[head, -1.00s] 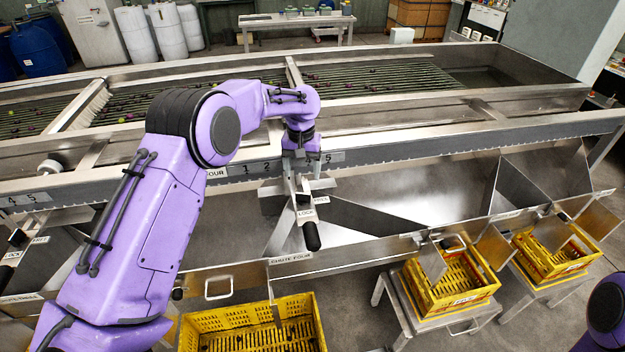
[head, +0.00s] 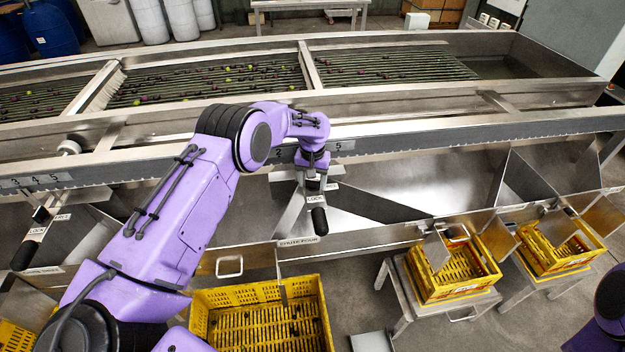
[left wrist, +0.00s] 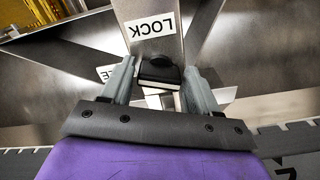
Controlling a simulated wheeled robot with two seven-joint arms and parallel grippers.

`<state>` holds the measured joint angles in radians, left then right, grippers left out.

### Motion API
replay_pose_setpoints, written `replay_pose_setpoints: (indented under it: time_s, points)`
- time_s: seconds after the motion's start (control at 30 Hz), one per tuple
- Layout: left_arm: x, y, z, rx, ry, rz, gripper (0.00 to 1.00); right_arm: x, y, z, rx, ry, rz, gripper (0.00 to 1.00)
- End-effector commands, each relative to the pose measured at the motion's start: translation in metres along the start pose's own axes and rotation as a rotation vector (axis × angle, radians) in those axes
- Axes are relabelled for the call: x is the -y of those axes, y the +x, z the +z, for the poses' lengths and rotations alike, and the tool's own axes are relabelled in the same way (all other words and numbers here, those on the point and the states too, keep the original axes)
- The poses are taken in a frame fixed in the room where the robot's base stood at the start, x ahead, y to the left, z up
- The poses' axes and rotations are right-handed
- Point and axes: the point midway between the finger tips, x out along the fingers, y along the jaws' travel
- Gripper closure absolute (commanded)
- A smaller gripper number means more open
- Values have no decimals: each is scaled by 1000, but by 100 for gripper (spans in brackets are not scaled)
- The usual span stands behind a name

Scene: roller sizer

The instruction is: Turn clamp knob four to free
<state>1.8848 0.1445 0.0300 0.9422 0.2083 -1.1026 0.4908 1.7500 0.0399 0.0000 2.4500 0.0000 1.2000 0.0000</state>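My left gripper (head: 313,178) is at the plate above the chute four label (head: 297,241). It hides the clamp knob there in the head view. In the left wrist view the black knob (left wrist: 160,70) stands between the two fingers of my left gripper (left wrist: 160,72). The fingers are apart, one on each side, with narrow gaps to the knob. The LOCK label (left wrist: 152,26) lies just beyond the knob; it also shows in the head view (head: 316,198). A white label partly hidden by the left-hand finger shows only an E. My right gripper is out of view.
A black handle (head: 319,220) sticks out just below the LOCK label. Yellow crates (head: 262,292) stand under the chutes. Another black handle (head: 25,255) with its own labels is at far left. The steel rail (head: 420,143) runs behind my gripper.

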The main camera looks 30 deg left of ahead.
Motion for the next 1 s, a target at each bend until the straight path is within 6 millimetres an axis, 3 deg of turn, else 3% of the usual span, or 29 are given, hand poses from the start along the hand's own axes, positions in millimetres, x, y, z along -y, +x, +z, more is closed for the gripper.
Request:
replay_pose_setpoints:
  time_s: [0.03,0.1,0.3,0.6,0.9,0.93,1.0]
  points:
    - [0,0,0,0,0,0,58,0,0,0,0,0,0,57]
    - [0,0,0,0,0,0,81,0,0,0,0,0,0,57]
    - [0,0,0,1,-26,-1,82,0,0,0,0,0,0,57]
    - [0,1,1,2,-366,-2,82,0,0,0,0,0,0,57]
    - [0,1,1,3,-397,-2,82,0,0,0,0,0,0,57]
    - [0,1,1,3,-397,-2,48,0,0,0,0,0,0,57]
    - [0,1,1,3,-397,-2,26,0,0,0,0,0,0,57]
